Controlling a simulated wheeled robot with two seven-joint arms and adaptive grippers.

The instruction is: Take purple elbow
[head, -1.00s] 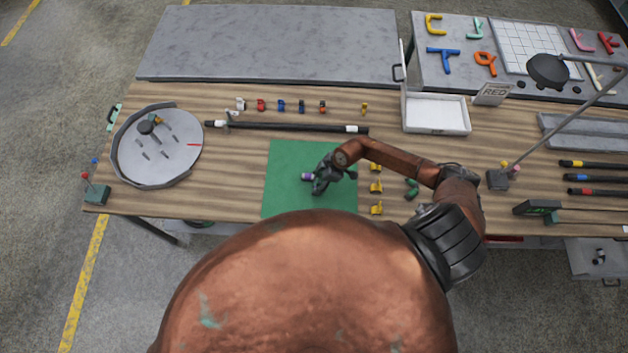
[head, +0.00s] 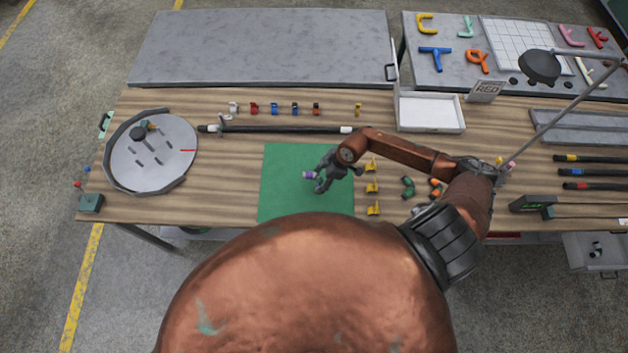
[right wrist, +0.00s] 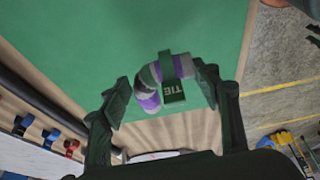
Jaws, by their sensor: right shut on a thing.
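The purple elbow (head: 309,175) is a small bent fitting with grey and purple bands. My right gripper (head: 317,180) is shut on the elbow, over the green mat (head: 285,200). In the right wrist view the gripper (right wrist: 163,92) has a finger on each side of the elbow. The elbow seems to be clear of the mat, but its height is hard to judge. My left gripper is out of view.
Yellow clips (head: 372,187) stand right of the mat, with green fittings (head: 408,187) beyond them. A long black hose (head: 280,129) lies behind the mat. A round grey tray (head: 165,170) is at left, a white bin (head: 430,112) at the back right.

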